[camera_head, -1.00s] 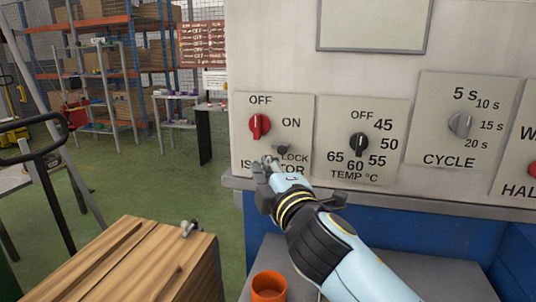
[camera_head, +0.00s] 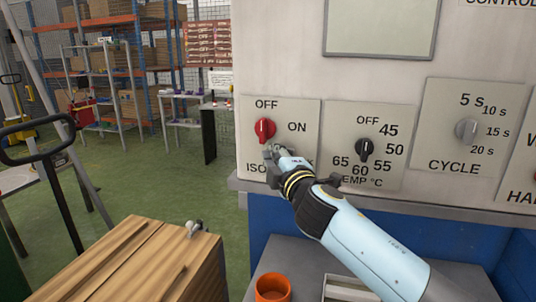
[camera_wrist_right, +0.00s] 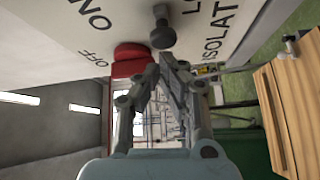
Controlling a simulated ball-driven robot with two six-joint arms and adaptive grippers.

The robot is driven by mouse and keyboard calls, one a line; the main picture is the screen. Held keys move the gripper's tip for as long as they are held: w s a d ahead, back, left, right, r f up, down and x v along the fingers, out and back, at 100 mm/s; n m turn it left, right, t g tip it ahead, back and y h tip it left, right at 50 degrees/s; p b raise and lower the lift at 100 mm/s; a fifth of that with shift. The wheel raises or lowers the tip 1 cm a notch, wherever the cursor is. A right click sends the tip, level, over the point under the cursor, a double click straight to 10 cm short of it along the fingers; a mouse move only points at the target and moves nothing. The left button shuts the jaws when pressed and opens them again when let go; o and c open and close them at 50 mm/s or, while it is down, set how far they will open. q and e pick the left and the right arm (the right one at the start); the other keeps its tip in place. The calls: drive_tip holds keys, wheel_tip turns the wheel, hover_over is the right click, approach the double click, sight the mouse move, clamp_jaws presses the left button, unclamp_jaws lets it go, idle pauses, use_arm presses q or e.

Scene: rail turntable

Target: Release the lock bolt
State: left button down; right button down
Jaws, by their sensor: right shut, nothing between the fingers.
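The isolator panel (camera_head: 304,112) holds a red rotary knob (camera_head: 265,130) between OFF and ON lettering; the knob looks upright. The lock bolt, a dark round-headed pin, is hidden behind my right gripper in the head view. In the right wrist view the bolt (camera_wrist_right: 162,28) stands out from the panel, and the red knob (camera_wrist_right: 132,60) is beside it. My right gripper (camera_head: 272,151) is shut and empty, just below the red knob. In the wrist view its fingertips (camera_wrist_right: 163,66) are close to the knob and the bolt; contact cannot be told. My left gripper is not in view.
A temperature dial (camera_head: 367,149) and a cycle dial (camera_head: 466,131) are to the right. Below are an orange cup (camera_head: 272,288) and a pale tray (camera_head: 348,290). A wooden crate (camera_head: 140,262) stands at lower left. Green floor is open behind it.

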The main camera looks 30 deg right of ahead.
drive_tip(key=shift+s, duration=0.1)
drive_tip(key=s+d, duration=0.2)
drive_tip(key=shift+s+d+b, duration=0.2)
drive_tip(key=shift+s+b, duration=0.1)
drive_tip(key=shift+b, duration=0.05)
